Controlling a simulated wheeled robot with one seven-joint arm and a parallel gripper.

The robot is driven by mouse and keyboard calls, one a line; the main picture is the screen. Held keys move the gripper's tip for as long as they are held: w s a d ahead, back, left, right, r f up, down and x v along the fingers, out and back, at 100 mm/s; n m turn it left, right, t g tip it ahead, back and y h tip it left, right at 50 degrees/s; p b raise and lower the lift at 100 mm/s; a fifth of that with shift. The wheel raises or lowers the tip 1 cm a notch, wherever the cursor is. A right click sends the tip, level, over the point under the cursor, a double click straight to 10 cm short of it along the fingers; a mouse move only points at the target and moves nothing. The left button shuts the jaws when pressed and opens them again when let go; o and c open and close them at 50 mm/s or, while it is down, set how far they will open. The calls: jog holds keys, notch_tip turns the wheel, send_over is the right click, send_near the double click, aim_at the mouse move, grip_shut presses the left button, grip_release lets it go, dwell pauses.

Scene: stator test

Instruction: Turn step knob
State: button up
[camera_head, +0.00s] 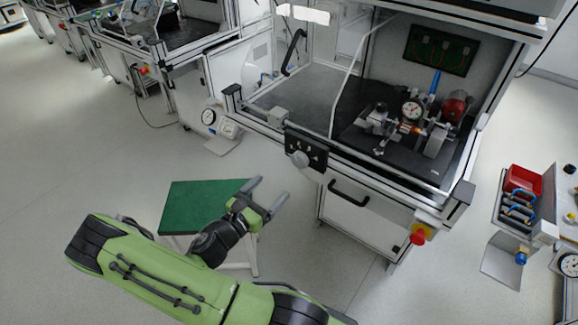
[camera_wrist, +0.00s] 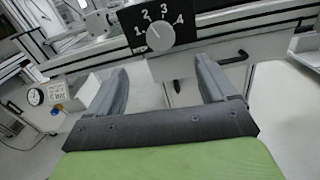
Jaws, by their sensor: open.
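The grey round step knob (camera_wrist: 160,37) sits on a black panel (camera_wrist: 185,24) marked 1, 2, 3 and 4 in the wrist view. A small light mark on the knob points up and left, roughly toward 1 or 2; I cannot tell exactly. In the head view, the knob (camera_head: 299,159) is on the front edge of the test bench. My gripper (camera_head: 270,191) is open and empty, below and left of the knob. In the wrist view, my gripper's (camera_wrist: 161,66) fingers point toward the panel, and the knob shows between and beyond them, apart from both.
The bench has a drawer handle (camera_head: 348,194) and a red emergency button (camera_head: 418,237) at its front right. A green-topped stool (camera_head: 190,200) stands beside my arm. A gauge rig (camera_head: 410,112) sits inside the bench. Open floor lies left of the bench.

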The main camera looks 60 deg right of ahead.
aim_at(297, 163)
jog(key=d, duration=0.4)
jog(key=s+d+b, duration=0.1)
jog(key=d, duration=0.3)
jog(key=s+d+b, duration=0.1)
jog(key=d, duration=0.3)
jog(key=shift+d, duration=0.25)
jog(key=c, duration=1.1)
jog(key=shift+o, duration=0.2)
jog(key=shift+m, duration=0.4)
jog(key=m, duration=0.3)
jog(key=shift+f+m+b, duration=0.1)
jog(key=shift+m+b, duration=0.9)
jog(key=shift+m, duration=1.5)
